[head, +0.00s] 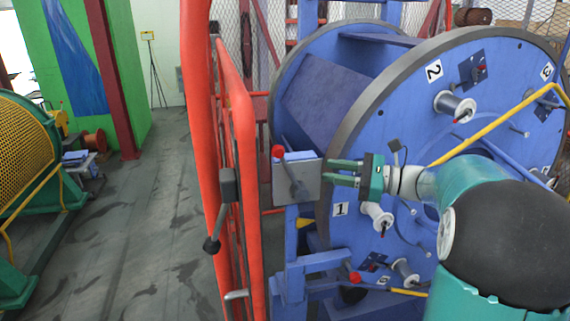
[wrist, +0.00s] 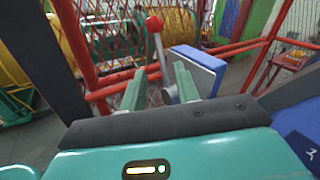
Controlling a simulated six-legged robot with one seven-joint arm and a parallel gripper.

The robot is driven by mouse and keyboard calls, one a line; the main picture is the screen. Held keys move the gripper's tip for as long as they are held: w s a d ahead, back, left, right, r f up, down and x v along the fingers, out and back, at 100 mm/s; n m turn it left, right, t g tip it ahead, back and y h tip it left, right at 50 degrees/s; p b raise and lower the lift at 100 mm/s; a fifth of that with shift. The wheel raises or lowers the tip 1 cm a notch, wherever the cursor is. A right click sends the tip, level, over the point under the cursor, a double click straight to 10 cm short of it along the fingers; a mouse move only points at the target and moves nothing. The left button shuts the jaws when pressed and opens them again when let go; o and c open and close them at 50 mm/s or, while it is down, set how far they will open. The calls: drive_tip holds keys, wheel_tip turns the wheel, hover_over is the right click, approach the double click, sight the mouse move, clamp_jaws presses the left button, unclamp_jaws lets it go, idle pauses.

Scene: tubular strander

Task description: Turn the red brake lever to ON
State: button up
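The red brake lever (head: 278,152) has a round red knob on a grey shaft and is mounted on a grey box (head: 310,183) with a blue top edge. The lever leans up and to the left in the head view. My gripper (head: 328,172) is open and empty, just right of the box, with its fingers pointing left at it. In the wrist view, the lever's red knob (wrist: 154,24) stands beyond and above my gripper (wrist: 159,72), and its shaft shows between the two spread fingers. No contact is visible. No ON marking is legible.
A large blue wheel (head: 432,130) with white spools and number plates stands behind my arm. Orange-red railings (head: 246,190) stand left of the box. Another red knob (head: 355,277) sits low by the wheel. The grey floor (head: 140,230) on the left has free room.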

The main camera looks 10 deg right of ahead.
sight(285, 164)
drive_tip(key=x, duration=1.2)
drive_tip(key=shift+a, duration=0.1)
clamp_jaws()
